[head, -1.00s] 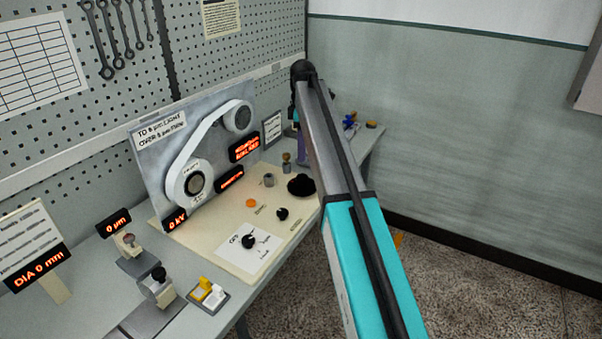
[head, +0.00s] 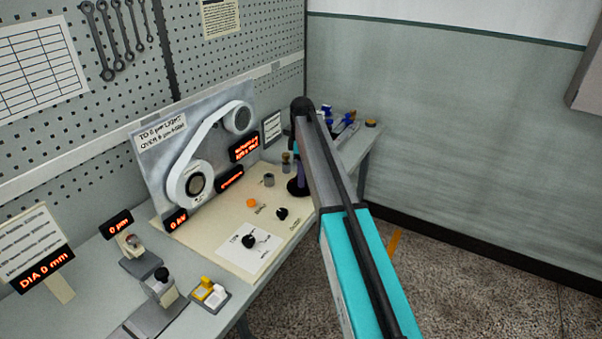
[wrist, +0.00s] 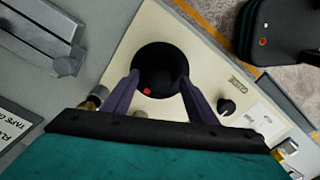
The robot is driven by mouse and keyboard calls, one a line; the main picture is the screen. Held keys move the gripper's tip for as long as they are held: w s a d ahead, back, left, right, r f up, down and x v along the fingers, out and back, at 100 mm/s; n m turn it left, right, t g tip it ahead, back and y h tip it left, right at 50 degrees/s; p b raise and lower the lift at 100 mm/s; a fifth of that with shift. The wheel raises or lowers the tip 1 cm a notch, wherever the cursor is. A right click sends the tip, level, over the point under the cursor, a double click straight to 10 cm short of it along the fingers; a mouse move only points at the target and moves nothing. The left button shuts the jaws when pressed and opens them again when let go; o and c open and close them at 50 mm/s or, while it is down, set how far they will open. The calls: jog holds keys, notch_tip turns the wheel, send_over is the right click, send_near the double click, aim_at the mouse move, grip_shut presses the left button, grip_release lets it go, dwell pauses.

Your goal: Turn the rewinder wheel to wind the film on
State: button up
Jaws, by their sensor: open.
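The rewinder wheel is a black round disc (wrist: 158,60) with a red dot near its edge, set on a cream panel (wrist: 215,60). In the head view the wheel (head: 293,188) is partly hidden by my arm. My gripper (wrist: 158,79) is open and empty, its two purple fingers pointing at the wheel, one on each side of its near part. I cannot tell whether they touch it. In the head view only one purple finger of my gripper shows below the arm. A white band (head: 198,140) runs around two spools on the upright board.
A knob (wrist: 226,107) stands on the panel right of the wheel. In the head view, small knobs, an orange button (head: 251,203) and red-lit displays (head: 230,179) surround it. Gauges (head: 160,287) stand at the front left. Floor is open on the right.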

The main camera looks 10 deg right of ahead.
jog(key=c, duration=1.1)
jog(key=shift+o, duration=0.2)
jog(key=shift+m, duration=0.5)
jog(key=m, duration=1.4)
jog(key=shift+m, duration=2.5)
